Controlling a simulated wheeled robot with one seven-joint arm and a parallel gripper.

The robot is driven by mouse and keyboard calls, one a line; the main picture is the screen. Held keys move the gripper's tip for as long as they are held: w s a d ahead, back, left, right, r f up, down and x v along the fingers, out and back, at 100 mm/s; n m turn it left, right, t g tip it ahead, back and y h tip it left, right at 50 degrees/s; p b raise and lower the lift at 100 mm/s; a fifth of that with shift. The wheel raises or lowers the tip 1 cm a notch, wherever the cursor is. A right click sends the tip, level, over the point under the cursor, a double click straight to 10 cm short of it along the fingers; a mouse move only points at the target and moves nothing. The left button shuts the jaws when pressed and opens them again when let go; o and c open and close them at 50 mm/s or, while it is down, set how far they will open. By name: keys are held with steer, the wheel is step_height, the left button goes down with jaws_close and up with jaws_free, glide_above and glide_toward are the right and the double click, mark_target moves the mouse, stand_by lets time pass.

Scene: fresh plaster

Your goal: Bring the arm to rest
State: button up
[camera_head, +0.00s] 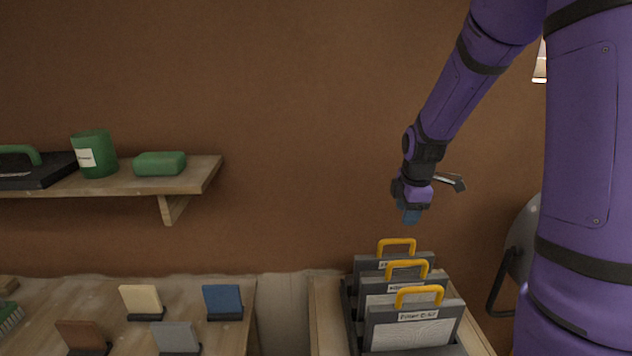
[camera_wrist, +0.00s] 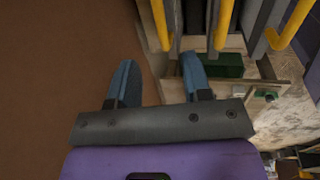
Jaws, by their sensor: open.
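My purple arm comes down from the upper right in the head view. My gripper (camera_head: 411,215) hangs in front of the brown wall, above and behind the row of grey cases. In the wrist view my gripper (camera_wrist: 158,78) shows two blue fingertips standing apart, with nothing held between them. The yellow-handled grey cases (camera_head: 411,334) stand upright in a row below it, apart from the fingers. Yellow handles (camera_wrist: 222,24) also show beyond the fingertips in the wrist view.
A wooden shelf (camera_head: 205,173) at left holds a green cup (camera_head: 94,154), a green block (camera_head: 160,163) and a black case. A wooden table (camera_head: 240,338) at lower left carries several small coloured panels. The wall between shelf and gripper is clear.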

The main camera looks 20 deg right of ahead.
steer(key=s+a+r+m+t, duration=0.2)
steer(key=s+a+r+m, duration=0.55)
steer(key=s+r, duration=0.45)
steer(key=s+a+r+m, duration=0.2)
steer(key=s+r+m, duration=0.1)
steer(key=s, duration=0.3)
steer(key=s+a+r+m+t, duration=0.1)
steer(key=s+a+r+m, duration=0.2)
steer(key=s, duration=0.3)
steer(key=shift+s+a+m+y, duration=0.15)
steer(key=shift+m+y, duration=0.15)
steer(key=shift+m, duration=0.35)
